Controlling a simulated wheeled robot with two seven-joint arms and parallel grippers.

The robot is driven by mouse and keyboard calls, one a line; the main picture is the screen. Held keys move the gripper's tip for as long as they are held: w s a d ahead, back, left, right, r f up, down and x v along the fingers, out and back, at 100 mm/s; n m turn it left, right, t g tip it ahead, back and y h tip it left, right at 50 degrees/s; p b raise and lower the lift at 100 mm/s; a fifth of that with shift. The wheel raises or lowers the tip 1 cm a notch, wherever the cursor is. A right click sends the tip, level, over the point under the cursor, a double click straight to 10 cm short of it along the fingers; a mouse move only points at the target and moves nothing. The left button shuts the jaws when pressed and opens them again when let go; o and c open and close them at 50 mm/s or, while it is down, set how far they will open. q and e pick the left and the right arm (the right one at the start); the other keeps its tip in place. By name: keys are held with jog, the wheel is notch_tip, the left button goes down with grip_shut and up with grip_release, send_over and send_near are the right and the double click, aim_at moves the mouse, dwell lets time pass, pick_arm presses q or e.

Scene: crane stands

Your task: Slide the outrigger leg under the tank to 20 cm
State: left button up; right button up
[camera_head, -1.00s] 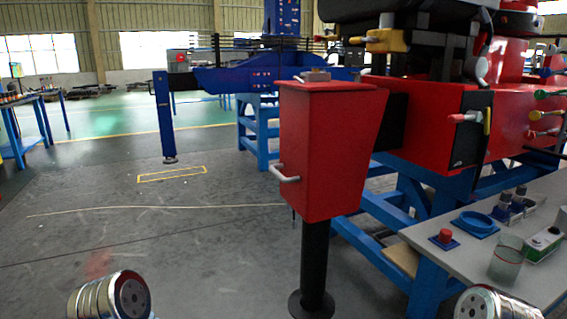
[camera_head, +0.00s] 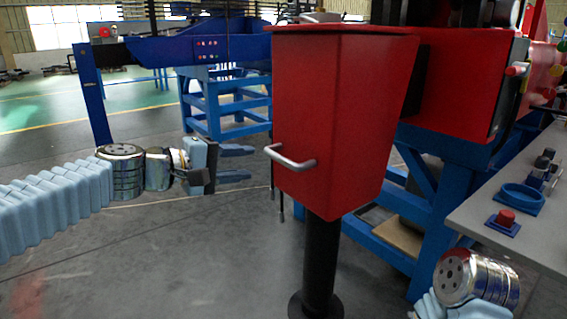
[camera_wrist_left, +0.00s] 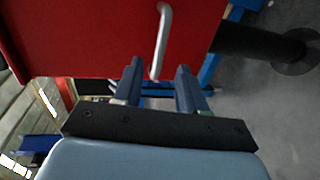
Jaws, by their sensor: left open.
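The red tank-like box (camera_head: 340,110) stands in the middle of the head view, with a metal bar handle (camera_head: 291,160) on its lower front-left face. A black round outrigger leg (camera_head: 322,265) comes out below it and ends in a round foot on the floor. My left gripper (camera_head: 246,163) is open, just left of the handle, its fingers pointing at it. In the left wrist view the handle (camera_wrist_left: 161,40) shows between and beyond the two fingertips (camera_wrist_left: 159,70), and nothing is gripped. My right arm shows at the lower right; its gripper is out of view.
A grey bench (camera_head: 480,215) with a red button and blue ring stands at the right. A blue support frame (camera_head: 225,108) and a blue beam with an upright post (camera_head: 92,95) stand behind. The floor left of the leg is clear.

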aim_at(280, 161)
pick_arm(q)
jog(key=p+x, duration=0.1)
jog(key=x, duration=1)
jog(key=shift+c, duration=0.2)
grip_shut()
